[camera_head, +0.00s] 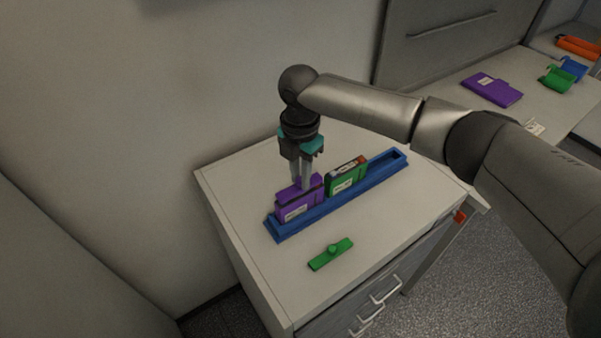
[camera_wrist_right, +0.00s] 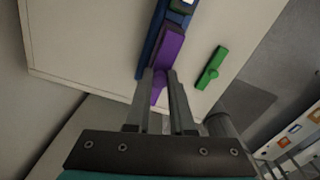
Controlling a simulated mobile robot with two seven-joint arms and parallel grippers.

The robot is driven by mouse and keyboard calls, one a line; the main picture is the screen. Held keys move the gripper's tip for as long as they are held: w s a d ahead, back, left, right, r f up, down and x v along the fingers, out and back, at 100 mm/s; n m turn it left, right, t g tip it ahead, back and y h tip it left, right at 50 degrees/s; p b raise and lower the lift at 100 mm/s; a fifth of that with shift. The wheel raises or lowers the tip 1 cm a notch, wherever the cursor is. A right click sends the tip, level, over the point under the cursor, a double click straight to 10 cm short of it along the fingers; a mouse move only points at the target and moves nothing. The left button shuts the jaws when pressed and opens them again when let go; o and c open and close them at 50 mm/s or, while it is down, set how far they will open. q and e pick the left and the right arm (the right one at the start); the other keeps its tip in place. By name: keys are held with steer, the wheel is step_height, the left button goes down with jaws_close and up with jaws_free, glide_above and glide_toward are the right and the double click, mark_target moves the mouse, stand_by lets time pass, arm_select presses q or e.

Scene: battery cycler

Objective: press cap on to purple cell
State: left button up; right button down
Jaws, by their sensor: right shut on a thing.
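The purple cell (camera_head: 293,209) stands upright in the left end of a long blue rack (camera_head: 365,186) on the cabinet top. My right gripper (camera_head: 302,184) points down over it and is shut on the purple cap, whose knob (camera_wrist_right: 158,86) shows between the fingers in the right wrist view. The cap's purple bar (camera_wrist_right: 168,50) lies lengthwise along the cell's top. A thin dark line shows between cap and cell, and I cannot tell whether the cap is fully seated. My left gripper is not in view.
A green cell (camera_head: 345,179) stands in the rack beside the purple one; the rack's right end is empty. A loose green cap (camera_head: 331,254) lies in front of the rack. Another purple piece (camera_head: 491,90) and green piece (camera_head: 556,79) lie on the far desk. A wall rises behind.

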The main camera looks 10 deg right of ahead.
steer(key=shift+f, duration=0.4)
stand_by(0.5)
steer(key=shift+c, duration=1.1)
jaws_free()
steer(key=shift+r, duration=0.1)
steer(key=shift+r+p, duration=1.35)
steer(key=shift+p, duration=0.2)
steer(key=shift+r+p, duration=0.5)
steer(key=shift+r, duration=1.6)
steer(key=shift+c, duration=0.2)
